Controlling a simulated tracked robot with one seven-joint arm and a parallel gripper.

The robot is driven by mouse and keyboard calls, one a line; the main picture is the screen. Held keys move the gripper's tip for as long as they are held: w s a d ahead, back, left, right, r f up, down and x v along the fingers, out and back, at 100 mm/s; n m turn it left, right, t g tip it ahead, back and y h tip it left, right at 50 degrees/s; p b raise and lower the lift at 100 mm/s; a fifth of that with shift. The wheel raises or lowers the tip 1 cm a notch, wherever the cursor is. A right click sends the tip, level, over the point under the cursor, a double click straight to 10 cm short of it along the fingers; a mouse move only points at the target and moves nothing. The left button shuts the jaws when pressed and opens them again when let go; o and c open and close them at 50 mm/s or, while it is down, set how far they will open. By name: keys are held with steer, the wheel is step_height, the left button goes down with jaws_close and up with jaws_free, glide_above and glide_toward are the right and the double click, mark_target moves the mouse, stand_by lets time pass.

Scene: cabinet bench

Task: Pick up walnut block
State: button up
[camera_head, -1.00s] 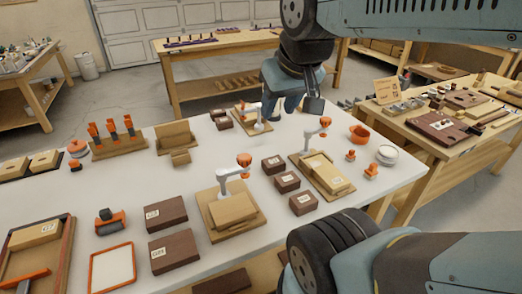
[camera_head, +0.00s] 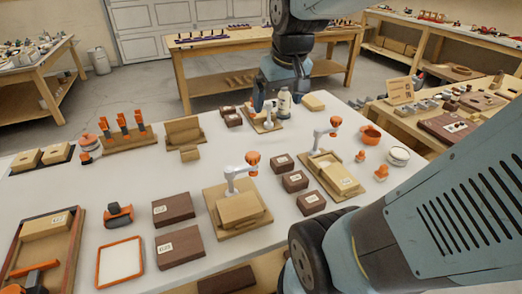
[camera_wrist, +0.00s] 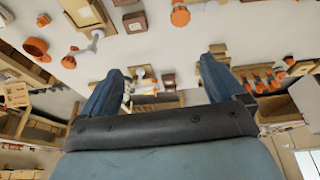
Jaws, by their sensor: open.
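Several dark walnut blocks lie on the white bench. Two larger walnut blocks (camera_head: 174,209) (camera_head: 179,245) are at the front left. Three smaller walnut blocks (camera_head: 283,163) (camera_head: 295,181) (camera_head: 311,202) form a row right of centre. Two small walnut blocks (camera_head: 228,110) (camera_head: 233,120) are at the far edge. I cannot tell which one is meant.
Lamp-like clamps stand on wooden fixtures (camera_head: 262,217) (camera_head: 353,190) among the blocks. A pale block (camera_head: 314,102) lies at the far right. The bench's middle left is fairly clear.

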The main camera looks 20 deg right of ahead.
steer(key=shift+o, duration=0.2)
steer(key=w+d+f+g, duration=0.2)
steer(key=w+d+f, duration=0.3)
steer(key=w+f, duration=0.4)
steer(key=shift+w+d+f, duration=0.15)
steer(key=shift+w+f, duration=0.05)
steer(key=g, duration=0.2)
glide_above(282, 159)
step_height(282, 159, down, 9)
steer(key=shift+s+f, duration=0.1)
steer(key=shift+f, duration=7.05)
steer(key=shift+c, duration=0.2)
steer(key=c, duration=0.9)
